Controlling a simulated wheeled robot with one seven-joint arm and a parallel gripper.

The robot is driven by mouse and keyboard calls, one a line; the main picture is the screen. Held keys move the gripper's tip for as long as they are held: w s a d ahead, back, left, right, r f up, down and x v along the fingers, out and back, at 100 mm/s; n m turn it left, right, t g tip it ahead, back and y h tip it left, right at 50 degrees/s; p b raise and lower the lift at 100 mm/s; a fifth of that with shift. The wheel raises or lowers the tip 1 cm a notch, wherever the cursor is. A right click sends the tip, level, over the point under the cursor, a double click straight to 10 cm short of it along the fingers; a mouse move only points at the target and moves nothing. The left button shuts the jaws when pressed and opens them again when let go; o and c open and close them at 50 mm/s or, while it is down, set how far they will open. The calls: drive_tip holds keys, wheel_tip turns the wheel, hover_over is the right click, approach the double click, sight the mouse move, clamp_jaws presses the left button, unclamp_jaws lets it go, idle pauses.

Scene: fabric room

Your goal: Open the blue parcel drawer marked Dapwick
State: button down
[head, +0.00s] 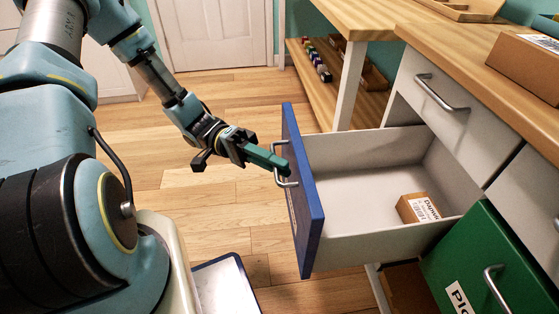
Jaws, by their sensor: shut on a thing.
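The blue-fronted drawer (303,195) stands pulled well out of the cabinet, its white inside showing. Its front is seen nearly edge-on, so the marking on it cannot be read. My gripper (282,168) reaches in from the left and is shut on the silver drawer handle (287,184). A small brown parcel (408,209) with a white printed label lies inside the drawer, towards the right.
A white drawer (428,88) above and a green drawer (478,262) at the lower right are shut. A brown box (520,62) sits on the wooden counter (470,58). Bare wooden floor (240,95) lies left of the blue front.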

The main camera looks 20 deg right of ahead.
drive_tip(key=c, duration=1.2)
unclamp_jaws()
drive_tip(key=shift+w, duration=0.15)
drive_tip(key=v, duration=1)
drive_tip(key=shift+w+a+f+p, duration=0.15)
drive_tip(key=shift+w+a+p, duration=0.05)
drive_tip(key=shift+w+p, duration=0.15)
